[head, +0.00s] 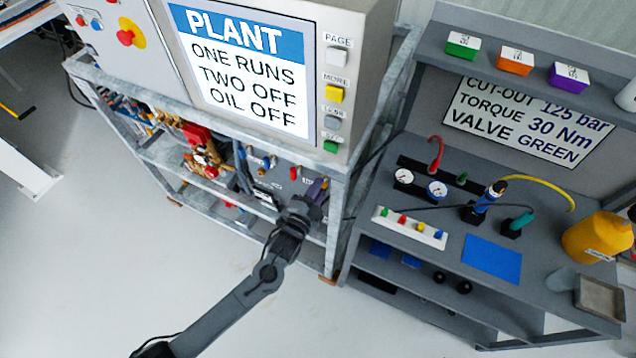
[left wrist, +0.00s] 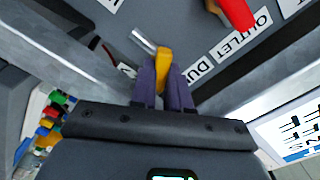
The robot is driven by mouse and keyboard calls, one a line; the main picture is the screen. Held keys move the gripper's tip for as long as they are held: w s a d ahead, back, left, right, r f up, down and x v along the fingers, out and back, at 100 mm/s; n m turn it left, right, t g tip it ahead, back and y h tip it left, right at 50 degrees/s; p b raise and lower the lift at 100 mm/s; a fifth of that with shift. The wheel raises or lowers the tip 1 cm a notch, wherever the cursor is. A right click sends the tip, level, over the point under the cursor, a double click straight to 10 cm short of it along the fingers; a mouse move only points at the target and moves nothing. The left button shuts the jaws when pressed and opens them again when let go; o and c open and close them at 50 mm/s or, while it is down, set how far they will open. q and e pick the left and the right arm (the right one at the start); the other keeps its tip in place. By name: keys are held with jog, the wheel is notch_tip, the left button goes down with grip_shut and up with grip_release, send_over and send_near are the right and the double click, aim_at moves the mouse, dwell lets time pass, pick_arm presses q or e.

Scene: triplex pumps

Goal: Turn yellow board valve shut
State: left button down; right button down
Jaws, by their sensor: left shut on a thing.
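The yellow valve handle (left wrist: 163,62) stands out from the grey board (left wrist: 190,22) in the left wrist view. My left gripper (left wrist: 163,88) has its two purple fingers shut on the handle, one on each side. A pale, shiny stem or pipe end (left wrist: 143,41) lies just beside the handle. In the head view my left gripper (head: 317,190) is at the right end of the lower rack, close to the board, and the yellow handle cannot be made out there. My right gripper is in neither view.
A red handle (left wrist: 236,12) is close by on the board, beside an OUTLET label (left wrist: 243,36). Metal frame bars flank my gripper; a rack post (head: 335,225) stands just right of it. A bench (head: 440,250) with gauges is further right.

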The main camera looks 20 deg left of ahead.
pick_arm(q)
jog(key=m+p, duration=0.3)
jog(key=m, duration=0.3)
jog(key=shift+f+m+p, duration=0.15)
jog(key=shift+m+p, duration=0.15)
dwell(0.4)
jog(key=c, duration=1.1)
grip_release()
jog(key=s, duration=1)
jog(key=shift+s+a+p, duration=0.4)
jog(key=shift+a, duration=0.05)
